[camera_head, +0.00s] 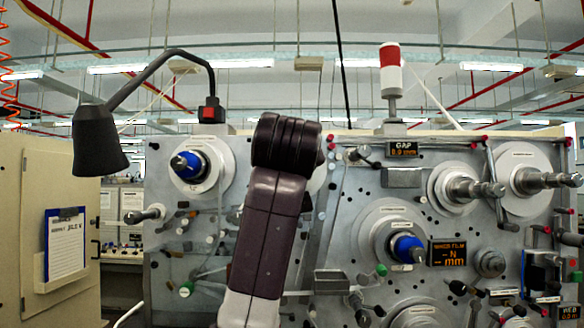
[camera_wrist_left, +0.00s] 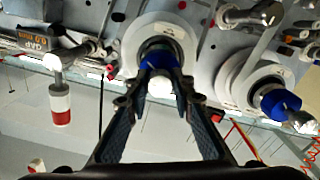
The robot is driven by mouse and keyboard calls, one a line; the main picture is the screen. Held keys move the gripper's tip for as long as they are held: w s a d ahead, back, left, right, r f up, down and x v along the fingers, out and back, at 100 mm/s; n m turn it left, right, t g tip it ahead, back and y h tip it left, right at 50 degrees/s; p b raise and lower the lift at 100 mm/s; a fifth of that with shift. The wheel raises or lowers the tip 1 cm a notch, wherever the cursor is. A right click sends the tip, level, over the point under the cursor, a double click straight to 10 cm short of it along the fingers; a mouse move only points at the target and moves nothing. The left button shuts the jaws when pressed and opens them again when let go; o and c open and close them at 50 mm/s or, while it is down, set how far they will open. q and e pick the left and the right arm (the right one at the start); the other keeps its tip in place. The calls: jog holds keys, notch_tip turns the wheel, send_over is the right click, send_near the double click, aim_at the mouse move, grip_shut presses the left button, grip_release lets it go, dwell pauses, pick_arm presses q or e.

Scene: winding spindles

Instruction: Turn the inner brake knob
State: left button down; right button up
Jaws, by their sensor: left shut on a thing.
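My left arm rises from the bottom middle of the head view and hides its own gripper and most of one spindle disc (camera_head: 317,176) behind it. In the left wrist view, which looks upside down, my left gripper (camera_wrist_left: 159,88) has its fingers on either side of a blue knob (camera_wrist_left: 158,62) with a white end. It is shut on this knob, which sits at the centre of a pale round disc (camera_wrist_left: 133,45). Another blue knob (camera_head: 186,165) on a disc is to the left in the head view; it also shows in the left wrist view (camera_wrist_left: 279,105). My right gripper is not in view.
A third blue knob (camera_head: 406,248) is lower right on the grey machine panel (camera_head: 345,215). A GAP display (camera_head: 403,149) and a red-white signal lamp (camera_head: 390,70) are at the upper right. A black lamp (camera_head: 97,140) hangs at the left, near a beige cabinet (camera_head: 22,180).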

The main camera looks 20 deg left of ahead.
pick_arm(q)
jog(key=shift+r+n, duration=0.1)
jog(key=shift+n, duration=0.3)
jog(key=c, duration=1.7)
grip_release()
jog(key=shift+o, duration=0.2)
jog(key=shift+s, duration=0.1)
jog(key=v, duration=1.2)
